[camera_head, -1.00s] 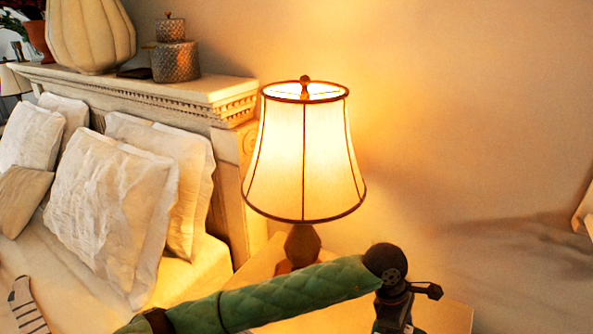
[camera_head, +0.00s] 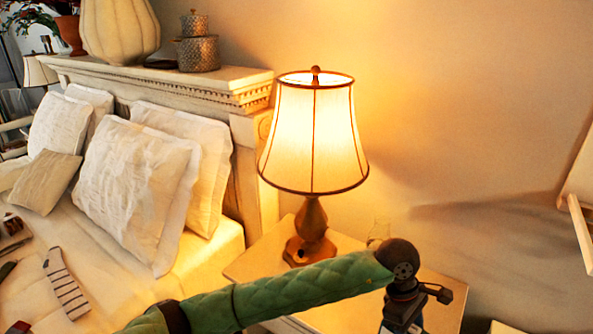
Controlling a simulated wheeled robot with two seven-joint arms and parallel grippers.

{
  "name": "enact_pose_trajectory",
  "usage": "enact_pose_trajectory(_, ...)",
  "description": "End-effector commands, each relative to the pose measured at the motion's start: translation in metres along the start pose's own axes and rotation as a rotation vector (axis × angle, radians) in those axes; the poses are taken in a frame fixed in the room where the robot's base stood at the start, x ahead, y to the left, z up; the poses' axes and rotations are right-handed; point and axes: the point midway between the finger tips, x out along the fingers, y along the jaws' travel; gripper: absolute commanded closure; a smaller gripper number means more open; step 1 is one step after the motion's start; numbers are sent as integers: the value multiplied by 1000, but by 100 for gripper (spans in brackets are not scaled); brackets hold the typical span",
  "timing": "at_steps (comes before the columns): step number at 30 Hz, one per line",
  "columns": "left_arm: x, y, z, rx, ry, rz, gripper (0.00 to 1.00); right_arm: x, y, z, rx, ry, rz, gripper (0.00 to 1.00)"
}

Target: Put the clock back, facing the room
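I see no clock that I can make out. The wooden nightstand (camera_head: 262,258) stands right of the bed, with a lit table lamp (camera_head: 313,145) on its back left part. A small, pale, see-through object (camera_head: 378,231) stands at the back of the nightstand, partly behind my arm; I cannot tell what it is. My green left arm reaches in from the lower left across the nightstand, and its dark wrist points down over the right part. The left gripper's fingers are below the picture's edge. My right gripper is not in view.
The bed (camera_head: 110,290) with several pillows (camera_head: 135,190) is at left; a striped sock (camera_head: 66,285) lies on it. The headboard shelf (camera_head: 150,85) holds a ribbed vase (camera_head: 120,30) and round boxes (camera_head: 198,50). A pale wooden piece (camera_head: 578,190) juts in at the right edge.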

Motion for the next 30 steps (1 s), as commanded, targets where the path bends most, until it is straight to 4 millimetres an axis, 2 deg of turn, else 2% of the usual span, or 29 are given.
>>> enact_pose_trajectory(3, -1, -1, 1, 76, -1, -32, 100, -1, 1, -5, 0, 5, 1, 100)
enact_pose_trajectory(8, -1, -6, 2, 238, 0, -99, 100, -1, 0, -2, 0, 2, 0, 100)
enact_pose_trajectory(14, -1, -19, 5, 538, 1, -223, 100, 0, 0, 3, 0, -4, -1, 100)
enact_pose_trajectory(16, -2, -26, -1, 638, 2, -266, 100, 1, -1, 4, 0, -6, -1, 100)
enact_pose_trajectory(20, -3, -44, -31, 802, 3, -337, 100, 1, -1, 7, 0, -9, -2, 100)
enact_pose_trajectory(22, -5, -56, -55, 875, 3, -368, 100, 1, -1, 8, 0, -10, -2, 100)
enact_pose_trajectory(30, -19, -95, -135, 988, 1, -413, 100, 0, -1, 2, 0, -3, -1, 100)
